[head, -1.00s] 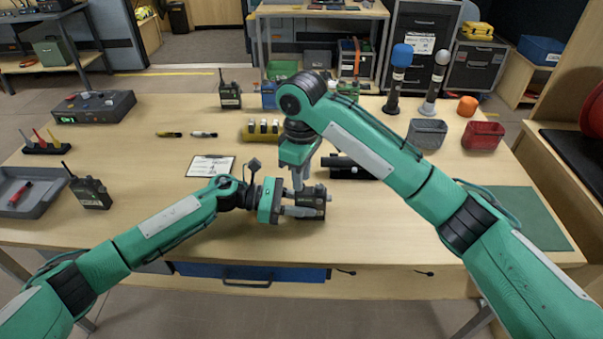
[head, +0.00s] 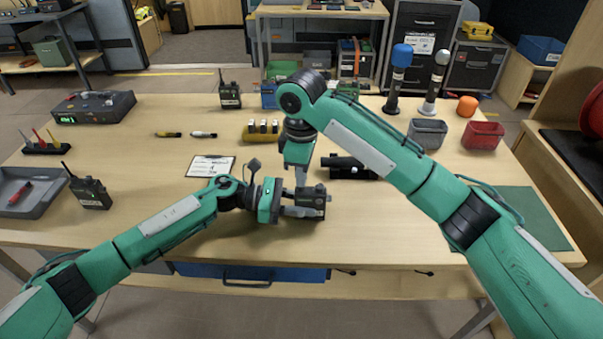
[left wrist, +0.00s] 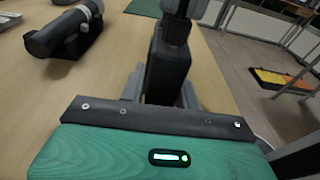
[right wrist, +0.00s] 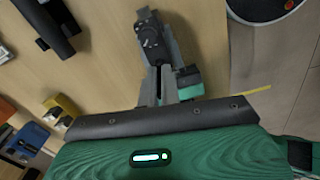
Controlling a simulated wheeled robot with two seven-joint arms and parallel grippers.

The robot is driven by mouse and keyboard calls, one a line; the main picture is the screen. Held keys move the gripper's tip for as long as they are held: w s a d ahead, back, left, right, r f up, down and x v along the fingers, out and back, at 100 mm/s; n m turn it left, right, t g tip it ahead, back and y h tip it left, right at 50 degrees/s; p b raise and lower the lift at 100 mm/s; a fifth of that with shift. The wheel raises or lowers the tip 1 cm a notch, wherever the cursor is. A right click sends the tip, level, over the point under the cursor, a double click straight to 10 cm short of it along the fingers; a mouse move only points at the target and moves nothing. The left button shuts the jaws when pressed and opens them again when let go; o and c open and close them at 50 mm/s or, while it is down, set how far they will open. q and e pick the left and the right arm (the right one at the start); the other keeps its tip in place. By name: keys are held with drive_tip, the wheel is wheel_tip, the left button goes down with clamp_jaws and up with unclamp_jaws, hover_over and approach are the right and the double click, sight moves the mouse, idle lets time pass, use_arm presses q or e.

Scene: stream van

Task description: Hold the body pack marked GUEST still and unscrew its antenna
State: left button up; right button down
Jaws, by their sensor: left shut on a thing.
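A dark body pack (head: 313,198) is held just above or on the table near its front middle. Its label is not readable from here. My left gripper (head: 298,204) is shut on it from the left; the left wrist view shows the pack (left wrist: 168,72) between the fingers.
Other body packs with antennas stand at the left (head: 90,190) and back (head: 230,95).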

drive_tip(key=shift+r, duration=0.95)
drive_tip(key=shift+r, duration=1.45)
use_arm(q)
drive_tip(key=o, duration=1.1)
drive_tip(key=a, duration=0.4)
drive_tip(key=a+r, duration=0.1)
drive_tip(key=a, duration=0.6)
drive_tip(key=shift+a+r, duration=0.35)
drive_tip(key=shift+a, duration=0.05)
